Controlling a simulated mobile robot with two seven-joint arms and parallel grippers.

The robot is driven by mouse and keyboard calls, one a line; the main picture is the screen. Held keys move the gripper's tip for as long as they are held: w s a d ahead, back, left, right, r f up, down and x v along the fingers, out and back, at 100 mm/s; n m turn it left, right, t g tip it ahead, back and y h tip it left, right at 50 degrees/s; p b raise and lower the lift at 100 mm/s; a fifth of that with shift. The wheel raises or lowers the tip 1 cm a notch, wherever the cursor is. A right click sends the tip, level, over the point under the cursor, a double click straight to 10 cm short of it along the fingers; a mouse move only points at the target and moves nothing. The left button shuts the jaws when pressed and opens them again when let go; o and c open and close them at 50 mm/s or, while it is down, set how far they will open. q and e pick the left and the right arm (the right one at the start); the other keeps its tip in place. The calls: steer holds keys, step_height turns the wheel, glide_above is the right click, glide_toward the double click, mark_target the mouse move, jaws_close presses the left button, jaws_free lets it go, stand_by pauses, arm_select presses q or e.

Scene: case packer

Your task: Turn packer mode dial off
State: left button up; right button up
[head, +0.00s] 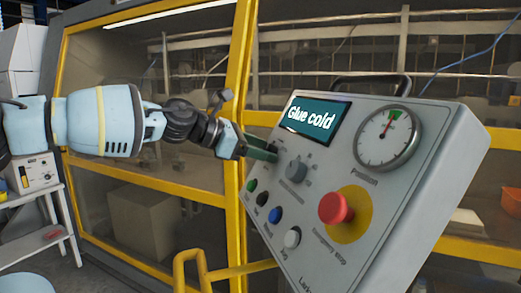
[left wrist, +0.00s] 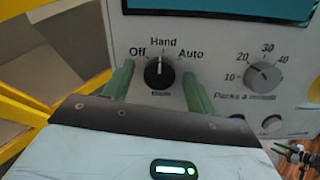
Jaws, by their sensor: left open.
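The mode dial (left wrist: 159,73) is a round black knob on the grey control panel, with Off, Hand and Auto printed around it. Its white pointer line points up, at Hand. My left gripper (left wrist: 158,88) is open, with one green finger on each side of the knob. I cannot tell whether either finger touches it. In the head view my left gripper (head: 261,152) is at the panel's left edge and hides the mode dial. A small dark, arm-like shape at the lower right of the left wrist view may be my right gripper; its jaws are unclear.
The packs-a-minute dial (head: 297,170) is right of the mode dial. A yellow-framed guard (head: 236,75) stands behind.

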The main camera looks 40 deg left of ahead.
arm_select(q)
steer(key=c, duration=1)
steer(key=shift+n, duration=0.4)
steer(key=n, duration=0.4)
steer(key=shift+y, duration=0.4)
steer(key=n, duration=0.5)
steer(key=shift+n+y, duration=0.4)
steer(key=o, duration=1)
